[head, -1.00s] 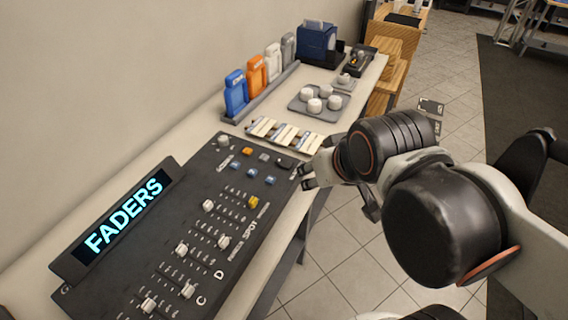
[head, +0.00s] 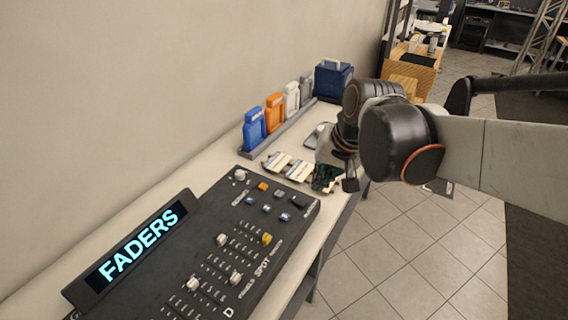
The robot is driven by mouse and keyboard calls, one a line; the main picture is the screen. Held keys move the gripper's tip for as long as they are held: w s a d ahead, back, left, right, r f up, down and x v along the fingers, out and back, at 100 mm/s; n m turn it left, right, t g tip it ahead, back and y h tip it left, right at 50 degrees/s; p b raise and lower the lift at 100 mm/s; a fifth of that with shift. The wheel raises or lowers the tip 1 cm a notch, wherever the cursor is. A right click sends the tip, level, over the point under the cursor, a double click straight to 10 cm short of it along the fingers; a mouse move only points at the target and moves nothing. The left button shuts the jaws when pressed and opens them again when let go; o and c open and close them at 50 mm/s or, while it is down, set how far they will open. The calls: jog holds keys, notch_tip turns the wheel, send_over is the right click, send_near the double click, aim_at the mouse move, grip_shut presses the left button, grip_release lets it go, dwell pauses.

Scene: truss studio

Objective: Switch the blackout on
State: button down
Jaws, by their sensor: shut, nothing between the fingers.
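The black lighting console (head: 218,215) lies on the bench along the wall. A black switch (head: 298,202) sits near its far right corner. The small label beside it is too small to read, so I cannot confirm it is the blackout switch, nor tell its position. My gripper (head: 328,162) is beyond the console's far right corner, above the bench edge and apart from the switch. Its fingers are partly hidden and small; it appears shut and empty.
The screen (head: 138,245) reads FADERS. Blue keys (head: 267,209), a yellow key (head: 267,239) and a white knob (head: 240,175) are on the console. Pale cards (head: 298,170) lie behind it. Blue (head: 254,128) and orange (head: 275,113) units stand in a rack by the wall.

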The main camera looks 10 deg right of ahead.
aim_at(298, 196)
jog(key=w+d+f+m+g+y+p, duration=0.1)
jog(key=w+f+m, duration=0.3)
jog(key=w, duration=0.7)
jog(key=shift+d+g, duration=0.3)
jog(key=shift+d, duration=0.6)
jog(key=shift+f, duration=0.1)
jog(key=b+x, duration=0.1)
jog(key=x, duration=0.3)
jog(key=b+x, duration=0.2)
jog(key=x, duration=0.3)
jog(key=b+x, duration=0.1)
jog(key=x, duration=0.4)
jog(key=shift+a, duration=0.3)
jog(key=shift+w+a+f+g+h, duration=0.3)
jog(key=shift+f+g+h, duration=0.1)
jog(key=shift+g, duration=0.2)
jog(key=shift+s+d+r, duration=0.2)
jog(key=shift+s+d, duration=0.4)
